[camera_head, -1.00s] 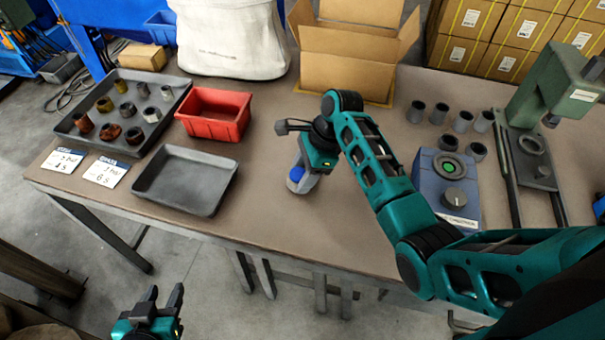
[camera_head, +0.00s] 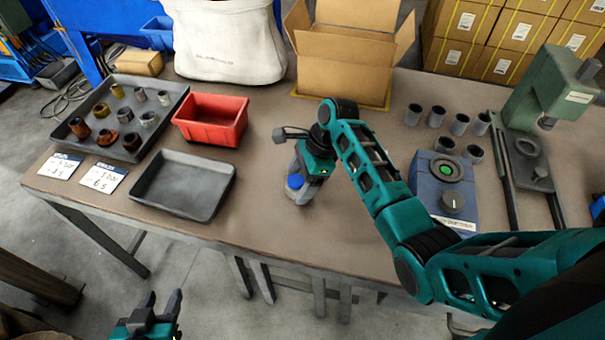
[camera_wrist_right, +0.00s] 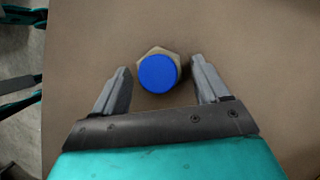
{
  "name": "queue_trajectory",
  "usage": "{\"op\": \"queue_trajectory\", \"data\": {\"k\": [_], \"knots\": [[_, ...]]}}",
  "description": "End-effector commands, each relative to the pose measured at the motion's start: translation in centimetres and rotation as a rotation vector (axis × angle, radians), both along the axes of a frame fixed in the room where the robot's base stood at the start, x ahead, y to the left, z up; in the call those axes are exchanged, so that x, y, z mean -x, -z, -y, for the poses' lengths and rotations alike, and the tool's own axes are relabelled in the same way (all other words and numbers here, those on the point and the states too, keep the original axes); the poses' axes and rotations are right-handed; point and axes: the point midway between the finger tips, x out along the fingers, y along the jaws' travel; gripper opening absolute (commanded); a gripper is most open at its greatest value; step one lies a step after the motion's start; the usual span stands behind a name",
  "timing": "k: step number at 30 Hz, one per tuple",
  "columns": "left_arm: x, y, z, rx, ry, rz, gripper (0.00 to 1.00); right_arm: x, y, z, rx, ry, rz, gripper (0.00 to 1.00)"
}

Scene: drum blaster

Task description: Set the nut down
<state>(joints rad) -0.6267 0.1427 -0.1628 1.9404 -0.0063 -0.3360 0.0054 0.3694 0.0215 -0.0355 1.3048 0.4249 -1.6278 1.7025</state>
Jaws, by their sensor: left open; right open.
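The nut (camera_wrist_right: 158,72) is a brass-coloured hexagon with a round blue top, seen from above in the right wrist view. In the head view its blue top (camera_head: 295,182) shows at the front middle of the table. My right gripper (camera_wrist_right: 162,80) is open, with one finger on each side of the nut and a visible gap on both sides. In the head view this gripper (camera_head: 300,187) points down over the table and partly hides the nut. Whether the nut rests fully on the table is hard to tell. My left gripper (camera_head: 160,305) is open and empty, low in front of the table.
An empty grey tray (camera_head: 183,211) and a red bin (camera_head: 211,141) lie left of the nut. A dark tray (camera_head: 65,130) holds several fittings. A blue device with a knob (camera_head: 452,222), several grey cups (camera_head: 460,124) and a green press (camera_head: 548,90) stand right. Bare table surrounds the nut.

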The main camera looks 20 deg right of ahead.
Motion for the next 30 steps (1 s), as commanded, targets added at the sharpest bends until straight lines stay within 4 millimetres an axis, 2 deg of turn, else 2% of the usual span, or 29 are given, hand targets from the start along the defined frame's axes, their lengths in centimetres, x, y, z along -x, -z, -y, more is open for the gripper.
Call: {"op": "queue_trajectory", "data": {"k": [5,12,18,24,30], "knots": [[0.1,0.0,0.0,0.000,0.000,-0.002,0.43,-0.1,-1.8,0.7,0.001,0.000,0.004,0.74],[0.1,0.0,0.0,0.000,0.000,-0.001,0.43,0.1,-6.6,2.6,0.001,0.001,0.005,0.74],[0.1,0.0,0.0,0.000,0.000,-0.001,0.43,0.2,-9.8,4.0,0.000,0.001,0.004,0.74],[0.0,0.0,0.0,0.000,0.000,-0.001,0.43,0.3,-11.2,4.6,0.000,-0.001,0.001,0.74],[0.0,0.0,0.0,0.000,0.000,0.000,0.43,0.3,-11.3,4.6,0.000,0.000,0.001,0.74]]}}
